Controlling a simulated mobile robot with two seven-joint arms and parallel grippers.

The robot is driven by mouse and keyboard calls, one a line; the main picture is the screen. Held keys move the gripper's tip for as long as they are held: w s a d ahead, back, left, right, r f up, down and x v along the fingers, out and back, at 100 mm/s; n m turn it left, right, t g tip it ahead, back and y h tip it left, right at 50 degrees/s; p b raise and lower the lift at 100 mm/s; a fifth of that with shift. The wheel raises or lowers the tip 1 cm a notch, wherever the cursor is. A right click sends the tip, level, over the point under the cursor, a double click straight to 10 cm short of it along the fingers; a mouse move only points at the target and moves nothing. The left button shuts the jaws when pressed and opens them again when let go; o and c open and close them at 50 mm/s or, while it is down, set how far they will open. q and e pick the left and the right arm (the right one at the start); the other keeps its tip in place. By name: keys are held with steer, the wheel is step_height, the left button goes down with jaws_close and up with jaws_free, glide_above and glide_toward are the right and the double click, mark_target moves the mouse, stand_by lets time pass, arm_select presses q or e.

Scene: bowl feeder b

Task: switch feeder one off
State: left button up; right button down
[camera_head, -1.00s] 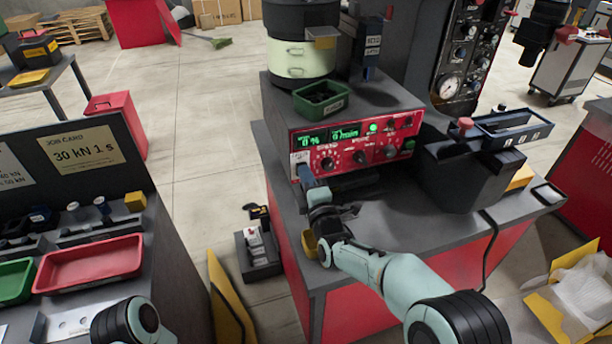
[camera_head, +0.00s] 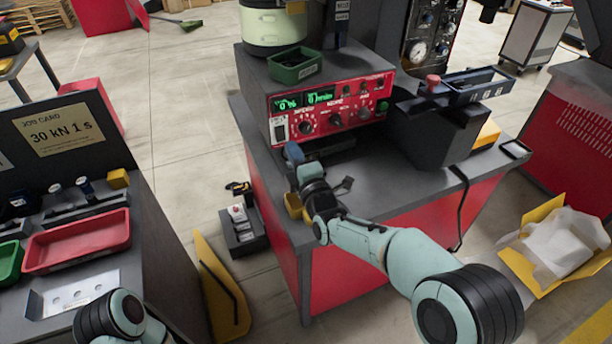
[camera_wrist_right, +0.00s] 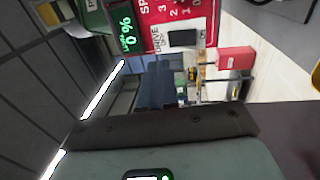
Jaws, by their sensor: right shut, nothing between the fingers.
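The feeder's red control panel (camera_head: 330,112) faces me on the grey bench, with green displays (camera_head: 305,100) reading 0% and a row of knobs. Its drive switch (camera_head: 279,130) is a black rocker on a white plate at the panel's left end. It also shows close up in the right wrist view (camera_wrist_right: 183,38). My right gripper (camera_head: 292,152) is shut and empty, just below and in front of the switch, apparently apart from it. My left gripper is out of view; only part of my left arm shows at the bottom left.
A green bin (camera_head: 295,68) sits on top of the feeder housing beside the bowl (camera_head: 272,28). A dark block with a tray (camera_head: 478,88) stands right of the panel. A red tray (camera_head: 78,243) lies on the left bench.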

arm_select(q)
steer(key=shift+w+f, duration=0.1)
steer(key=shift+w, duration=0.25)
arm_select(e)
steer(key=r+v, duration=0.1)
steer(key=v, duration=0.5)
steer(key=shift+s+d, duration=0.15)
steer(key=shift+d, duration=0.2)
steer(key=shift+r, duration=0.1)
